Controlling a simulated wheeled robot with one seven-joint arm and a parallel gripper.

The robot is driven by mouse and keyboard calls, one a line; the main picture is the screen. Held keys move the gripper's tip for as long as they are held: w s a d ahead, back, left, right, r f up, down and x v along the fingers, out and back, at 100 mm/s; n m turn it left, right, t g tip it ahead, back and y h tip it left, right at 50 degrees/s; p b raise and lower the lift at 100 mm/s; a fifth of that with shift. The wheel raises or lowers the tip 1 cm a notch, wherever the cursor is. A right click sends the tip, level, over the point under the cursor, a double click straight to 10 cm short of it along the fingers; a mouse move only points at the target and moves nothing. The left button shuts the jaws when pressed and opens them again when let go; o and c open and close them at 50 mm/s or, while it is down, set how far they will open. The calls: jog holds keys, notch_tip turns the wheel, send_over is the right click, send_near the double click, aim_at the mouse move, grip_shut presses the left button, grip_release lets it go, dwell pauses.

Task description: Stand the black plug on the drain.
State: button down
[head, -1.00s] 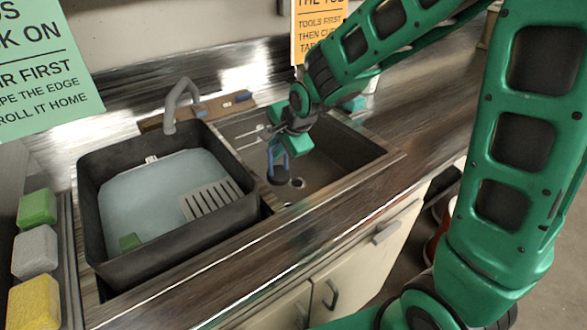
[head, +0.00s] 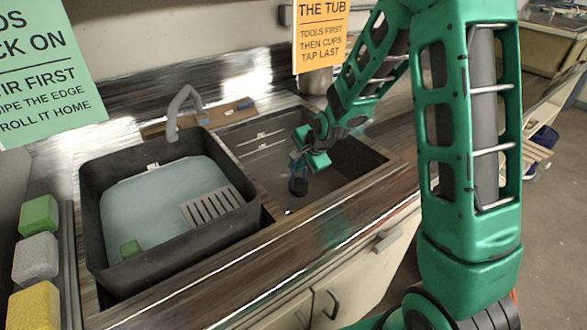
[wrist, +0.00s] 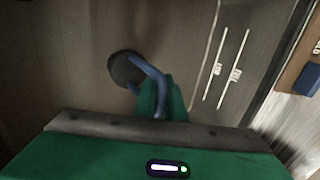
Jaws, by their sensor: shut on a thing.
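The black plug (head: 298,187) hangs below my gripper (head: 301,165) inside the right-hand sink basin. My gripper is shut on the plug's blue loop handle, which also shows in the wrist view (wrist: 152,74). The plug's dark round disc (wrist: 124,69) lies just beyond the fingers in the wrist view. The drain cannot be seen now in either view. In the head view, the plug covers the spot where the drain showed earlier. I cannot tell whether the plug touches the basin floor.
The basin's front rim (head: 345,197) lies close to my gripper.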

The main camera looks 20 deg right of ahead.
jog(key=shift+f, duration=0.3)
jog(key=c, duration=1.8)
grip_release()
jog(key=shift+r, duration=0.1)
jog(key=v, duration=1.2)
jog(key=shift+s, duration=0.1)
